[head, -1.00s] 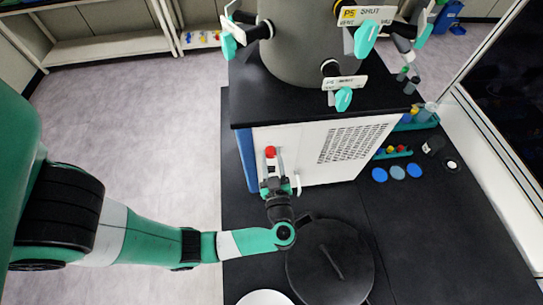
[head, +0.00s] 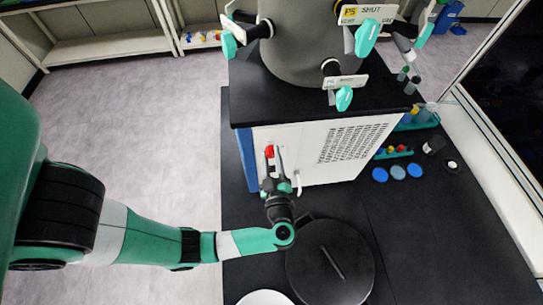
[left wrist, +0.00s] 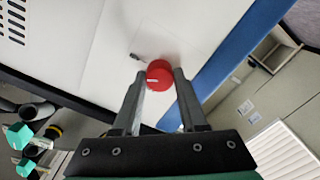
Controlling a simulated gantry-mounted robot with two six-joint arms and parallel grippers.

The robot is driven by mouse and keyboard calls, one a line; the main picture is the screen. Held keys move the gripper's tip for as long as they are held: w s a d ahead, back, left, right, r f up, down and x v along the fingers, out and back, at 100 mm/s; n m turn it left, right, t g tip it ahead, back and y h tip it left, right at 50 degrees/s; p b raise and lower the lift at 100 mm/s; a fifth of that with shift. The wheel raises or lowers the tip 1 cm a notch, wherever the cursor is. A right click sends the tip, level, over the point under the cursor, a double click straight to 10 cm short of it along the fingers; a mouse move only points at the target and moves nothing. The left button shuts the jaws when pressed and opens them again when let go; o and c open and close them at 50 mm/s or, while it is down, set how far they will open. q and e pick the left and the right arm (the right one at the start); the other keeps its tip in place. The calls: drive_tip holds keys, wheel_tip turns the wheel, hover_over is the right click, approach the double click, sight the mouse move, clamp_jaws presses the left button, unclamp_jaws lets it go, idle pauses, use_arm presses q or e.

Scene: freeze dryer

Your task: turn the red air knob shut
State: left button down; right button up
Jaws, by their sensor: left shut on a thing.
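The red air knob (head: 269,152) sits on the white front panel of the freeze dryer, near its left blue edge. In the left wrist view the knob (left wrist: 160,74) is round and red with a white pointer line toward the left. My left gripper (head: 272,160) reaches it from the front. Its two fingers (left wrist: 161,84) lie on either side of the knob and are closed on it. A small dark mark shows on the panel beside the knob. My right gripper is not in view.
The freeze dryer's grey chamber (head: 305,45) with teal valve handles stands on top. A black round lid (head: 330,262) lies on the dark bench below. Blue caps (head: 397,172) and small bottles are at the right.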

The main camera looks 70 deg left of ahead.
use_arm(q)
drive_tip(key=n+b, duration=0.1)
drive_tip(key=n, duration=0.2)
drive_tip(key=shift+f+n, duration=0.1)
drive_tip(key=shift+n, duration=0.3)
drive_tip(key=n+b, duration=0.1)
drive_tip(key=n, duration=0.1)
drive_tip(key=shift+n, duration=0.4)
drive_tip(key=n+b, duration=0.2)
drive_tip(key=n, duration=0.2)
drive_tip(key=shift+f, duration=0.1)
drive_tip(key=shift+n+b, duration=0.85)
drive_tip(key=shift+n, duration=0.35)
drive_tip(key=shift+c, duration=2.2)
unclamp_jaws()
